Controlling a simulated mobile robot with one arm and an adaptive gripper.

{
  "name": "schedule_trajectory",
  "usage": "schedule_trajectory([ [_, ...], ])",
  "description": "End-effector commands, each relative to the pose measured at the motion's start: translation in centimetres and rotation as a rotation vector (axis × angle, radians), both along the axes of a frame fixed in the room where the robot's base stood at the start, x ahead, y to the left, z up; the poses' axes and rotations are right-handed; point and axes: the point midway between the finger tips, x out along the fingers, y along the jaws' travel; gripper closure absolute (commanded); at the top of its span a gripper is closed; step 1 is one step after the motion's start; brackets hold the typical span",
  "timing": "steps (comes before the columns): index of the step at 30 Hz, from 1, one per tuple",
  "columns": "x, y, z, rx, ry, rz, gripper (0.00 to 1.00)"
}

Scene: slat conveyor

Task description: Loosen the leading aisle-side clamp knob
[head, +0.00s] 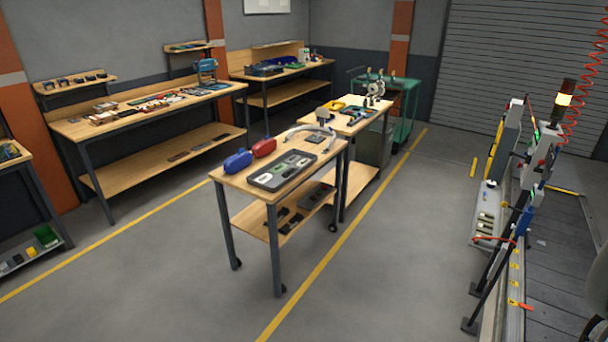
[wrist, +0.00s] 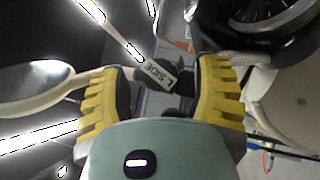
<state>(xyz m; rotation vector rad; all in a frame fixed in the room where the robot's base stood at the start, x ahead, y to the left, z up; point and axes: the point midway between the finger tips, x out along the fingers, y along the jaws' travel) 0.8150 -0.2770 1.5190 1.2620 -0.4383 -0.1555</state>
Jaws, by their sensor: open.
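My gripper (wrist: 161,76) shows in the wrist view with its two yellow ribbed fingers apart. I see nothing held between them. Behind the gap is a small pale tag (wrist: 158,71) lettered "SIDE", next to a dark part; I cannot tell how far off they are. In the head view the slat conveyor (head: 562,285) runs along the right side. A small orange piece (head: 525,306) sits at its near rail; I cannot tell whether it is a clamp knob. My gripper is not visible in the head view.
A wheeled wooden bench (head: 224,178) with a dark tray (head: 268,180) stands mid-floor. The floor (head: 395,255) between bench and conveyor is clear, with a yellow line (head: 323,263).

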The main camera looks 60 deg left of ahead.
Motion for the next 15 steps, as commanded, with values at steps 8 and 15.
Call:
schedule_trajectory([
  [8, -1.8, 0.7, -0.5, -0.057, -0.02, 0.0, 0.38],
  [15, -4.5, 1.9, -1.4, -0.059, -0.022, 0.004, 0.38],
])
